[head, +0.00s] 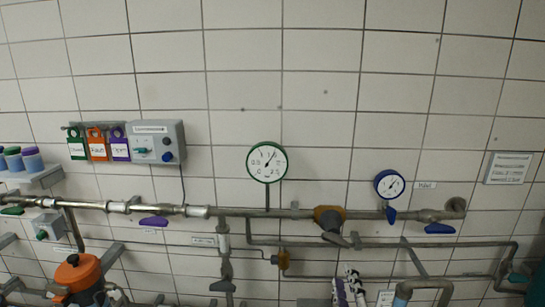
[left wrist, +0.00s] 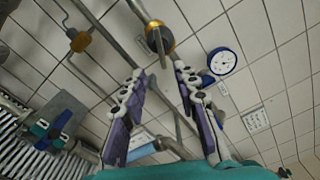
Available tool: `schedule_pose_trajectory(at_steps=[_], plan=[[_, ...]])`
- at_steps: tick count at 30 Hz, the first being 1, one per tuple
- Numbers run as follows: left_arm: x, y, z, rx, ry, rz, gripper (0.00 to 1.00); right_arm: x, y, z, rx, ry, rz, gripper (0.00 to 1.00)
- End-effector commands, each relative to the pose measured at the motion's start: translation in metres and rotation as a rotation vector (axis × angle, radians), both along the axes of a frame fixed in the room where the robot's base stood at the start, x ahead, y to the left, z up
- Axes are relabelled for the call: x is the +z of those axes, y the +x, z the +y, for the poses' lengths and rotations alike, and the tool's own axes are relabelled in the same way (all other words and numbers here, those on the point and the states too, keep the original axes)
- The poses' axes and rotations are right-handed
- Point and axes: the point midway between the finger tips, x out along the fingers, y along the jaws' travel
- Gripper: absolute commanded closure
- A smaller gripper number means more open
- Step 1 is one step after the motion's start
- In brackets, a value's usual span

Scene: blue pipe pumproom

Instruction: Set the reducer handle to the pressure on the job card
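The brass reducer (head: 329,214) sits on the main pipe right of the middle in the head view, with a dark handle (head: 333,237) below it. It also shows at the top of the left wrist view (left wrist: 159,37). The job card is probably the white printed sign (head: 508,168) on the right wall; its text is too small to read. My left gripper (head: 348,285) is below the reducer in the head view. In the left wrist view its purple fingers (left wrist: 159,72) are apart and empty, with the reducer beyond the tips. My right gripper is not seen.
A green-rimmed gauge (head: 267,162) stands above the pipe left of the reducer, and a blue-rimmed gauge (head: 389,185) to its right. Blue lever valves (head: 439,228) and a smaller brass fitting (head: 283,260) are nearby. Lower pipes (head: 470,244) run across the wall around my gripper.

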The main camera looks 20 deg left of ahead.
Motion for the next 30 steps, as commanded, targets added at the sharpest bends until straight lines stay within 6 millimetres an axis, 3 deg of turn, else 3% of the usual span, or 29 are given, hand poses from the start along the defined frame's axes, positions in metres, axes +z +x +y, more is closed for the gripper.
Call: schedule_pose_trajectory(at_steps=[5,8,12,24,30], plan=[[0.0,0.0,0.0,0.0,0.0,0.0,0.7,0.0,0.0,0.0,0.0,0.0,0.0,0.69],[0.0,0.001,0.0,0.0,-0.017,-0.003,0.43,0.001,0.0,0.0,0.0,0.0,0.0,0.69],[0.003,0.008,0.001,0.003,-0.193,-0.041,0.1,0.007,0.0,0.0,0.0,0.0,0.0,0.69],[0.006,0.048,0.008,0.003,-1.252,-0.266,0.1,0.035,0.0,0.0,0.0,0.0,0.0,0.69],[0.005,0.057,0.01,0.002,-1.506,-0.319,0.1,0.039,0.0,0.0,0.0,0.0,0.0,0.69]])
